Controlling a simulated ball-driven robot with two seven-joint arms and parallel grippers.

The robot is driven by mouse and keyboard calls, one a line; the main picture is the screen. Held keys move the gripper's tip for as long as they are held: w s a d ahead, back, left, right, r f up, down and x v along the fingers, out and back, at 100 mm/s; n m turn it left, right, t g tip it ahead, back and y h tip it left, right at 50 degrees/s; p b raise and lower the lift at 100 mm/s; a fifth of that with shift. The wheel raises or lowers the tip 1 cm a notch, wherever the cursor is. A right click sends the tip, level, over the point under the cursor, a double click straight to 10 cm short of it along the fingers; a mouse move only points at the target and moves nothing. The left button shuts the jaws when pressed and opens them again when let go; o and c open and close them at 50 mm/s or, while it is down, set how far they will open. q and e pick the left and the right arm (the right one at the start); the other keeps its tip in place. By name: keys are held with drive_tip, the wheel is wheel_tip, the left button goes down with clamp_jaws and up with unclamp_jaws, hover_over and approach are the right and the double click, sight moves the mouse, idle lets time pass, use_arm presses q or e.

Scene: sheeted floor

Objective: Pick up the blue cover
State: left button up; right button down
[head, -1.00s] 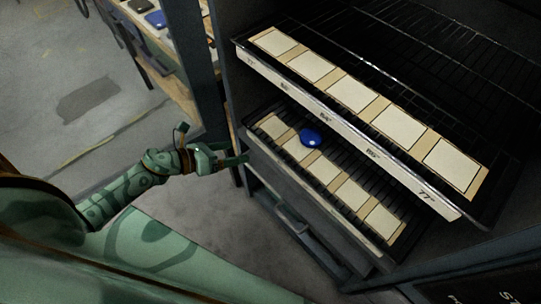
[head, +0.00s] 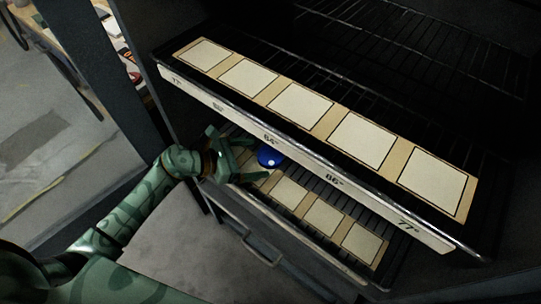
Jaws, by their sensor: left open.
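The blue cover (head: 269,157) is a small rounded blue object on the lower shelf, near its left end. The front edge of the upper shelf hangs close above it in the picture and may hide part of it. My left gripper (head: 250,163) is open, with its fingers reaching over the lower shelf just left of the cover. I cannot tell whether a finger touches it. The right gripper is not in view.
The upper shelf (head: 305,143) juts out above the lower one, with several pale squares and a labelled front strip. The lower shelf's squares (head: 325,216) are bare right of the cover. A dark cabinet post (head: 97,85) stands at left, with a drawer handle (head: 262,250) below.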

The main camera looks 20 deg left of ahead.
sight(265, 156)
use_arm(q)
drive_tip(key=b+x, duration=0.1)
drive_tip(key=x, duration=0.2)
drive_tip(key=shift+w+d+f, duration=0.15)
drive_tip(key=shift+w+f, duration=0.1)
drive_tip(key=shift+r, duration=0.15)
drive_tip(key=c, duration=1.2)
